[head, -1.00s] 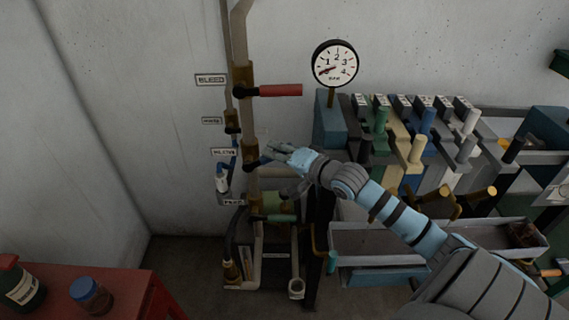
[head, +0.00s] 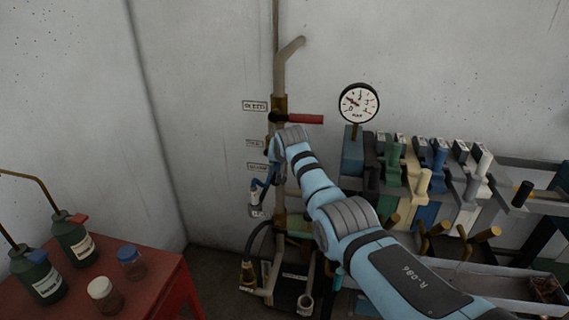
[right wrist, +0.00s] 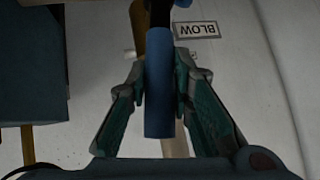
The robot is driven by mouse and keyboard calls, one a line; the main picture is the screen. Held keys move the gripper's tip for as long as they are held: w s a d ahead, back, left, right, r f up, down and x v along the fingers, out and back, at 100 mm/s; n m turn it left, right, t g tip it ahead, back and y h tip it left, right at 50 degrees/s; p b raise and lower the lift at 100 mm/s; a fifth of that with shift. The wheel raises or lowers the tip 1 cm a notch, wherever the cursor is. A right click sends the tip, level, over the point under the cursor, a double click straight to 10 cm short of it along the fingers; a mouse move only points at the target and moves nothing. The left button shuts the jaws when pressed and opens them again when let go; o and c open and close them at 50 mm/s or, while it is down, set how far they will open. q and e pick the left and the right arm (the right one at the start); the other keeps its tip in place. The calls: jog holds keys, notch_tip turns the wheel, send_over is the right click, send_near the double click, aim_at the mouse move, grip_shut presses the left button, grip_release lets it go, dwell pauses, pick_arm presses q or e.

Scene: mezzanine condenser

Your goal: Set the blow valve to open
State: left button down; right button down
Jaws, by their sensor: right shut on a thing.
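The handle runs straight down the picture between the fingers. In the head view my right forearm and wrist cover the valve and the fingertips. My left gripper is not in view.
A red lever (head: 304,119) is on the pipe just above my wrist. A pressure gauge (head: 359,103) and a bank of coloured levers (head: 423,180) stand to the right. A red table (head: 150,285) with bottles and jars is at lower left.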

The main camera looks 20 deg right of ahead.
jog(key=shift+w+a+r+h, duration=0.15)
jog(key=shift+w+r+h, duration=0.1)
jog(key=shift+r+h, duration=0.05)
dwell(0.4)
jog(key=c, duration=1.6)
grip_release()
jog(key=shift+o, duration=0.9)
jog(key=shift+f, duration=0.15)
jog(key=v, duration=1.2)
jog(key=shift+w, duration=0.2)
